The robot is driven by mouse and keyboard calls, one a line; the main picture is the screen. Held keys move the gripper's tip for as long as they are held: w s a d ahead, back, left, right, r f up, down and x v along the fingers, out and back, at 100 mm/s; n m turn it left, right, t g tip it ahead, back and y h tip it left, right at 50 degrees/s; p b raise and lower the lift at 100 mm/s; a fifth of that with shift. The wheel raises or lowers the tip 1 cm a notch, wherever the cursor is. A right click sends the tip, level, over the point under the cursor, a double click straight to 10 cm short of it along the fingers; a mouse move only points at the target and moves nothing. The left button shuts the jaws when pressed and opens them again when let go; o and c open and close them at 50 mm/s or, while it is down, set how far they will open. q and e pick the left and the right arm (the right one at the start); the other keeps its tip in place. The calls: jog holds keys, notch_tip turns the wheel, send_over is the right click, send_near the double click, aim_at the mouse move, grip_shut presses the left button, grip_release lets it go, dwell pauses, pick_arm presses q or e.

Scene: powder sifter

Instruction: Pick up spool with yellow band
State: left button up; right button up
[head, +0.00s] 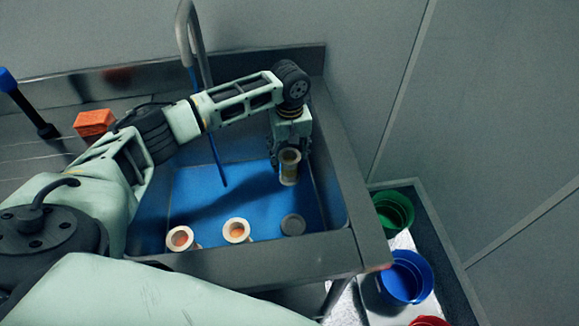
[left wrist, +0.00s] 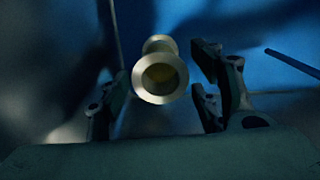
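A pale spool (head: 289,171) with a yellowish-brown middle is at the right back of the blue-bottomed sink (head: 200,215). It also shows end-on in the left wrist view (left wrist: 160,78), its hollow dark yellow inside. My left gripper (head: 289,150) reaches down into the sink at this spool. In the left wrist view my left gripper (left wrist: 163,100) is open, with its fingers on either side of the spool and gaps beside it. Whether the spool stands on the sink bottom is hard to tell. My right gripper is not in view.
Two pale spools with orange insides (head: 180,238) and (head: 237,231) and a dark grey round piece (head: 293,224) are along the sink's front. A faucet (head: 190,35) and a blue rod (head: 216,155) are near. An orange block (head: 93,122) lies left. Coloured bins (head: 407,278) stand right.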

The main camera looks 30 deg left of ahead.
pick_arm(q)
grip_shut()
dwell(0.4)
